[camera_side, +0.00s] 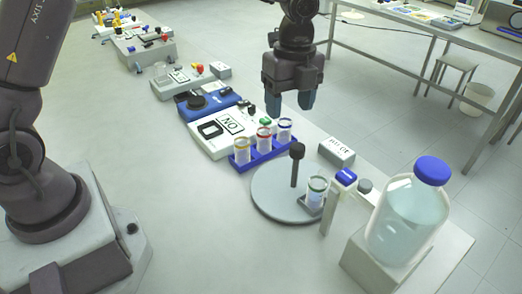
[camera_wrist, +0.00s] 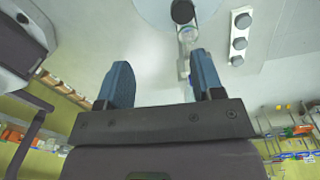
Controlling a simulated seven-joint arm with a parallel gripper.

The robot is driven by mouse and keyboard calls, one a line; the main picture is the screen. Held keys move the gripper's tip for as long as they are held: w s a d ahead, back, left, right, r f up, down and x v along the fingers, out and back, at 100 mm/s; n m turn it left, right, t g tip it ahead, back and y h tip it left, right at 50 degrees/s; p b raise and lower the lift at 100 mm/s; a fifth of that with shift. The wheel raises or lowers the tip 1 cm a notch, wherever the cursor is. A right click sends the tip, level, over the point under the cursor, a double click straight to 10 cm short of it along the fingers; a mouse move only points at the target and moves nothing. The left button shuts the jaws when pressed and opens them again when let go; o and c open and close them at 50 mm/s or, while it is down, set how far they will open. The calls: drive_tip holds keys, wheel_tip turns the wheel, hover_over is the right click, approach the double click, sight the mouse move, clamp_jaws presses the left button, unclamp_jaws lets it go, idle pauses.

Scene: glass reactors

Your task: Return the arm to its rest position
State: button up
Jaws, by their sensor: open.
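My gripper (camera_side: 290,100) hangs in the air with its fingers pointing down, above the far side of the bench behind the blue vial rack (camera_side: 258,158). Its two blue fingertips stand apart with nothing visible between them. In the wrist view my gripper (camera_wrist: 160,85) also shows its two blue fingers spread and empty. My arm reaches in from the top of the side view.
The rack holds vials with yellow, red and blue caps. A round grey plate (camera_side: 275,205) carries a dark post (camera_side: 297,165) and a vial (camera_side: 316,190). A blue-capped bottle (camera_side: 408,215) stands at right. Several devices line the bench, including a blue one (camera_side: 210,104).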

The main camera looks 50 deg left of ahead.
drive_tip(key=s+a+r+n+t, duration=0.3)
drive_tip(key=s+r+n, duration=0.3)
drive_tip(key=s+n, duration=0.4)
drive_tip(key=s+a+r+n+t, duration=0.3)
drive_tip(key=s+a+r+n, duration=0.2)
drive_tip(key=s+n, duration=0.4)
drive_tip(key=s, duration=0.4)
drive_tip(key=shift+r+n, duration=0.4)
drive_tip(key=shift+c, duration=0.4)
